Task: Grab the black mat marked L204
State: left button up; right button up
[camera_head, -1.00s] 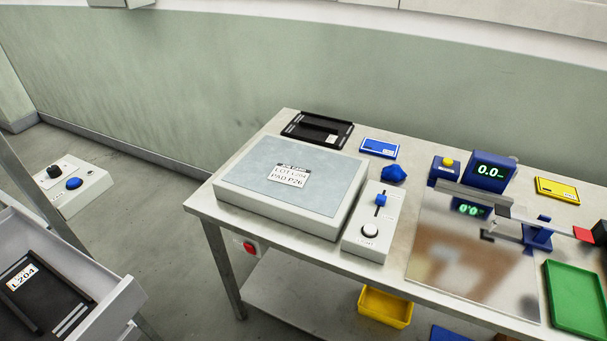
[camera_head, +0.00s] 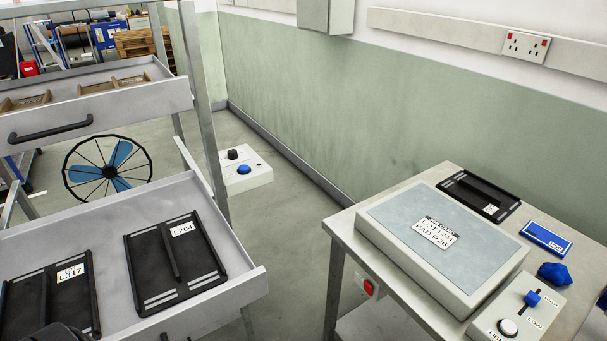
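The black mat marked L204 (camera_head: 176,262) lies flat in the open lower drawer (camera_head: 258,285) at the left. It has a raised central rib, pale stripes at its ends and a white label at its upper right. A similar black mat marked L317 (camera_head: 46,297) lies to its left in the same drawer, with a gap between them. The job card (camera_head: 436,232) on the bench lid reads LOT L204, PAD P26. Neither gripper can be made out. A dark shape at the bottom left edge covers part of the L317 mat; I cannot tell what it is.
An upper drawer (camera_head: 100,103) with wooden dividers juts out behind the lower one. A metal post (camera_head: 190,90) stands beside it. The bench (camera_head: 345,222) at right holds another black mat (camera_head: 478,195), a blue card and a slider box. Floor shows between drawer and bench.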

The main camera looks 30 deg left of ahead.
aim_at(173, 262)
jog(key=u, duration=2.15)
